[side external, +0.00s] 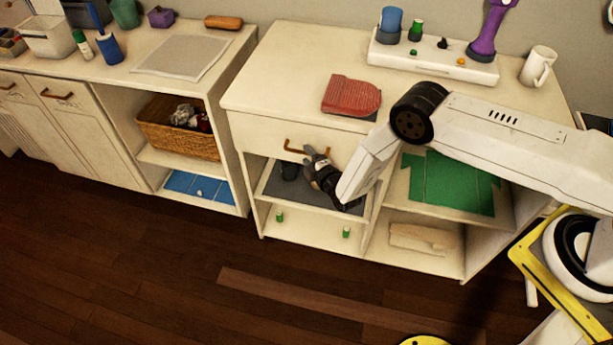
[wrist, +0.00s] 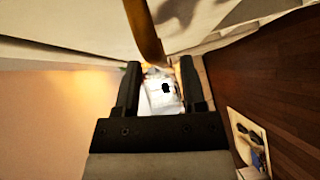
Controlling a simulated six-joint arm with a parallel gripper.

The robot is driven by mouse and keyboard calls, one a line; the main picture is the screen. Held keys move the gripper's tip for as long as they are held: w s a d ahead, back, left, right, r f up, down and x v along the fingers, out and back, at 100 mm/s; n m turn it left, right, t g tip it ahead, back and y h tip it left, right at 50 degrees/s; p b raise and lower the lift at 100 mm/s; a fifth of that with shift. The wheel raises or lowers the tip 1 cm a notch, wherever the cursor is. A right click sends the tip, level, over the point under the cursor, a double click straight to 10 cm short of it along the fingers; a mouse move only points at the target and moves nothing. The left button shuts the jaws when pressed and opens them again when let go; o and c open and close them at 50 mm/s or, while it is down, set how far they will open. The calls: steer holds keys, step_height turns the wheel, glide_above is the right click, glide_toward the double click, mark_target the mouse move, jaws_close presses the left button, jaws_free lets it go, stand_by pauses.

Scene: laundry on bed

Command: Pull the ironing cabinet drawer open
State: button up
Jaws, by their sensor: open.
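The white ironing cabinet (side external: 290,75) stands right of centre in the side view. Its drawer front (side external: 258,134) is under the top and looks flush with the cabinet. The brown bar handle (side external: 292,148) is on that front, partly hidden by my gripper (side external: 312,158). In the wrist view, the handle (wrist: 143,30) runs down from the top edge toward the gap between my fingertips (wrist: 158,72). My gripper is open, with its fingers apart. The handle's lower end is close to the fingertips; I cannot tell whether they touch it.
Open shelves below the drawer hold a dark grey mat (side external: 290,190), green folded cloth (side external: 450,183) and small green items. Another cabinet (side external: 110,130) stands left. The wooden floor (side external: 150,270) in front is mostly clear.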

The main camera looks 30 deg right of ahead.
steer(key=shift+w+f, duration=0.2)
steer(key=shift+w, duration=1.05)
jaws_close()
stand_by(0.8)
